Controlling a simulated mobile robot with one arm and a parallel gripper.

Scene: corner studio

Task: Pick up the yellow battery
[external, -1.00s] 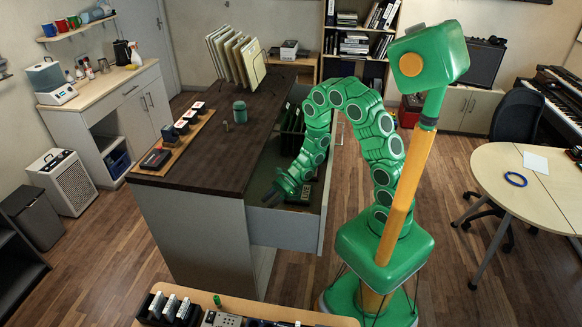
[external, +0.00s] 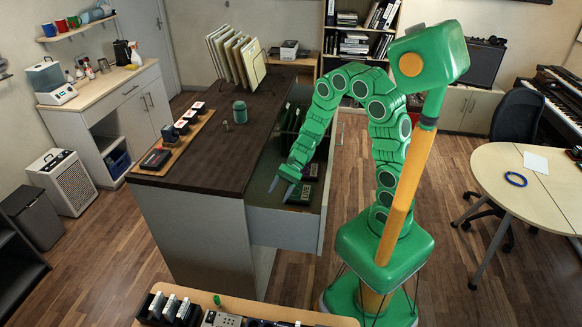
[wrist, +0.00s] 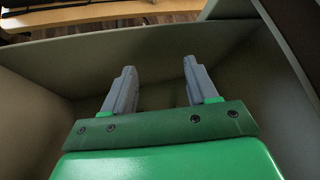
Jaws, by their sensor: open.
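My gripper (external: 280,189) is in or just above the open drawer (external: 284,230) of the dark-topped cabinet, near the drawer's front end, pointing down. In the wrist view my gripper (wrist: 160,68) has its two grey fingers spread apart, with nothing between them. Plain drawer walls (wrist: 60,60) surround the fingers. I cannot make out a yellow battery in either view. Part of the drawer floor is hidden by my arm and the drawer walls.
Small dark devices (external: 300,193) lie in the drawer right of my gripper, with dark upright files (external: 291,117) farther back. The dark countertop (external: 222,160) holds a green mug (external: 240,111) and a wooden tray of blocks (external: 172,146). A round-ended table (external: 500,165) stands right.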

